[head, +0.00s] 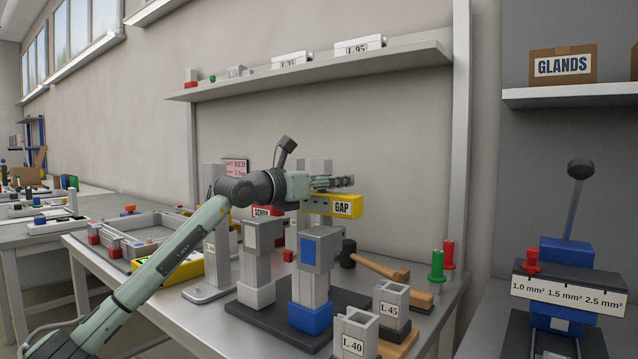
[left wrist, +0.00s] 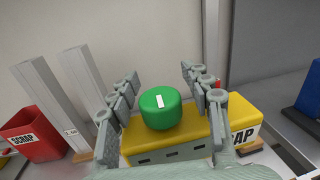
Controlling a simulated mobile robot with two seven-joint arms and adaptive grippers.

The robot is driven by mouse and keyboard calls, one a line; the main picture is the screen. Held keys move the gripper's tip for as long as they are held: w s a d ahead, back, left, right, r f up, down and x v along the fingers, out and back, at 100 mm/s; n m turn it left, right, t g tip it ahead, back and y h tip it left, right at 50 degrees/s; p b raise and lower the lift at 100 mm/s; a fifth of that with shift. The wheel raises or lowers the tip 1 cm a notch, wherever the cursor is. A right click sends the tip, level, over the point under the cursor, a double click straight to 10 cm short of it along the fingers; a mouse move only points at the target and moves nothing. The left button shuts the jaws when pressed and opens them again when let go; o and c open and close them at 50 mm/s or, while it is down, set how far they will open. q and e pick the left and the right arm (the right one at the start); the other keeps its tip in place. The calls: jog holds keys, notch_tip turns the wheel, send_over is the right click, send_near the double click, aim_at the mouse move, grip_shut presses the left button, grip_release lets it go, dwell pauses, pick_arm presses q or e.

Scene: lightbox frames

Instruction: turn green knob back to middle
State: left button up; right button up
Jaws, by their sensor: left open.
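The green knob (left wrist: 161,108) sits on top of a yellow box (left wrist: 195,132) and carries a short white mark, nearly upright and leaning slightly left at its top. My left gripper (left wrist: 158,76) is open, with one finger on each side of the knob and a visible gap to both sides. In the head view my left gripper (head: 335,182) is level just above the yellow box (head: 333,204), labelled GAP, and hides the knob there. My right gripper is in neither view.
Grey posts (head: 317,250) on a dark base stand in front of the box. A hammer (head: 372,262), green cylinder (head: 437,265) and L 45 block (head: 393,300) lie to the right. A red SCRAP bin (left wrist: 32,138) is at left in the wrist view. A shelf (head: 320,70) hangs above.

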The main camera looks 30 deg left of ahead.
pick_arm(q)
jog(key=v, duration=1.1)
jog(key=shift+s, duration=0.25)
